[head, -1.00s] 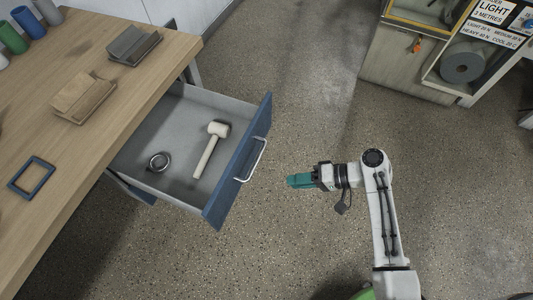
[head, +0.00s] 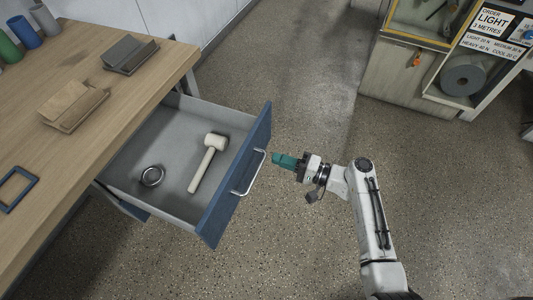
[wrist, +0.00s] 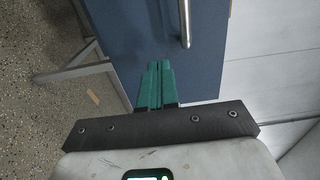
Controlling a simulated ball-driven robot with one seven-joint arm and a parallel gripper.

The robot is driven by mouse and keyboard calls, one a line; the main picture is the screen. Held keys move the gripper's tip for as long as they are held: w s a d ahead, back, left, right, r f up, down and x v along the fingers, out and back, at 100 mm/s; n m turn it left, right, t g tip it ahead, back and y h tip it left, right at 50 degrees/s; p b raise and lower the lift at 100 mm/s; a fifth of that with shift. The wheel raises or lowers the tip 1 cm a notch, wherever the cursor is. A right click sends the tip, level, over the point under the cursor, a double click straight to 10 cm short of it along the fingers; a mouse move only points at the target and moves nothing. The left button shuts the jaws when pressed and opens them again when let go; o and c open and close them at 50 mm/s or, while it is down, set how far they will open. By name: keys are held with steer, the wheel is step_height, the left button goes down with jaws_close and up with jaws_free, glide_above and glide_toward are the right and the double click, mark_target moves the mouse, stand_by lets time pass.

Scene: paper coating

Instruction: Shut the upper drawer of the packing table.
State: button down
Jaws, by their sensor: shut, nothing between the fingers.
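The upper drawer (head: 163,180) of the packing table (head: 95,110) is pulled far out, with a blue front (head: 234,180) and a metal bar handle (head: 250,172). A white mallet (head: 207,162) and a metal ring (head: 152,176) lie inside it. My gripper (head: 276,158) has teal fingers, shut and empty, to the right of the drawer front near the handle's far end. In the wrist view the shut fingers (wrist: 158,83) point at the blue front (wrist: 125,40), with the handle (wrist: 185,22) to their right. The head view shows a small gap between fingertips and front.
Wooden blocks, a blue frame (head: 17,188) and coloured rolls (head: 22,30) are on the tabletop. A cabinet (head: 410,65) with a grey roll (head: 463,76) stands at the upper right. The floor (head: 310,70) around my arm is clear.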

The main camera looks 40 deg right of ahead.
steer(key=x, duration=0.4)
steer(key=shift+w+a, duration=0.2)
steer(key=shift+w, duration=0.1)
steer(key=b+x, duration=1.6)
steer(key=x, duration=1.6)
steer(key=shift+a+f+b, duration=0.1)
steer(key=shift+f+b, duration=0.05)
steer(key=shift+b, duration=0.2)
steer(key=shift+w+a+b, duration=0.25)
steer(key=shift+w+b, duration=0.1)
steer(key=shift+w, duration=0.25)
steer(key=shift+r, duration=0.4)
steer(key=shift+w, duration=0.1)
steer(key=shift+a, duration=0.1)
